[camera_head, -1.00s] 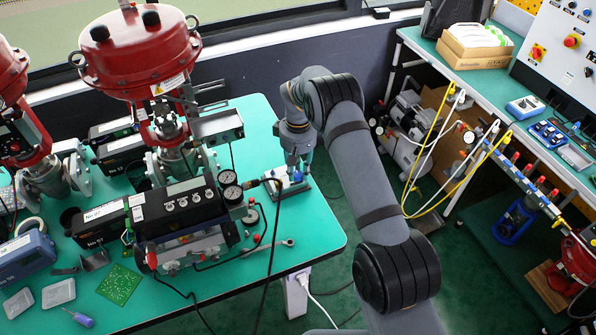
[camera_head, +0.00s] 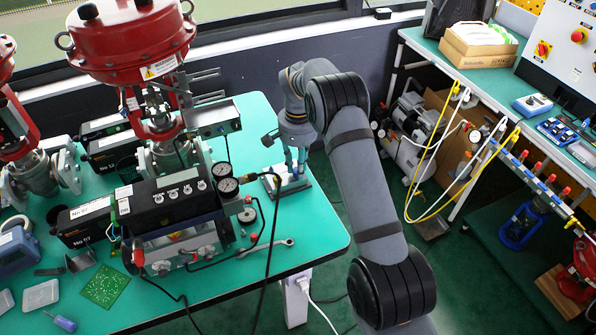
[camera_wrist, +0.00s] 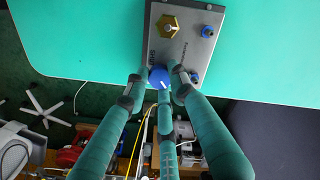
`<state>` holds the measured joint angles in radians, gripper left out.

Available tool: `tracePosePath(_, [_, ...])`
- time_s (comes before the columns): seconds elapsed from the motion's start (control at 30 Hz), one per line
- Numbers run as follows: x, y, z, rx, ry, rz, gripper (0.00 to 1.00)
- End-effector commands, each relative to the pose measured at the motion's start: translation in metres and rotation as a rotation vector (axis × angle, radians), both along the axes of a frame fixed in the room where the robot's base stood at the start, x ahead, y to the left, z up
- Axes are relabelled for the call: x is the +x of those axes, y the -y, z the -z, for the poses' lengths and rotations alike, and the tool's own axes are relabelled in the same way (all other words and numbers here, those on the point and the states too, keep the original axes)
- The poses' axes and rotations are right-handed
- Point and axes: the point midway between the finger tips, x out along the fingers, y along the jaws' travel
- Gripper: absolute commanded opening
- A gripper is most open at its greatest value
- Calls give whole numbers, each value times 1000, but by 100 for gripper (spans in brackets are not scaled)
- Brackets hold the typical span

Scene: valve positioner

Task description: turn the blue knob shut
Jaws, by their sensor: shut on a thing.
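The blue knob (camera_wrist: 158,77) sits at the lower edge of a small grey metal unit (camera_wrist: 182,40) in the wrist view. My gripper (camera_wrist: 160,82) has its fingers closed in around the knob, and the knob's top shows between the fingertips. In the head view, my gripper (camera_head: 293,167) points down onto the unit (camera_head: 290,186) near the right edge of the teal table. The fingers hide the knob there. The angle of the knob cannot be told. The unit also carries a brass hex fitting (camera_wrist: 169,27) and small blue fittings (camera_wrist: 208,31).
Left of the unit stand pressure gauges (camera_head: 225,178) and a black positioner (camera_head: 170,199) under a large red actuator (camera_head: 130,40). A wrench (camera_head: 265,248) lies in front.

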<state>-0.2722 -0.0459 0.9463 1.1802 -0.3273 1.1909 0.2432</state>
Motion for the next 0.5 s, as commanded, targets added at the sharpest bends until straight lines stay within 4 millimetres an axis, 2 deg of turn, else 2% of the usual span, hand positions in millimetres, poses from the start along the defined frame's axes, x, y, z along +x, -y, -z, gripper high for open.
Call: tracePosePath(0.5, [-1,-1,3,0,-5,460,0])
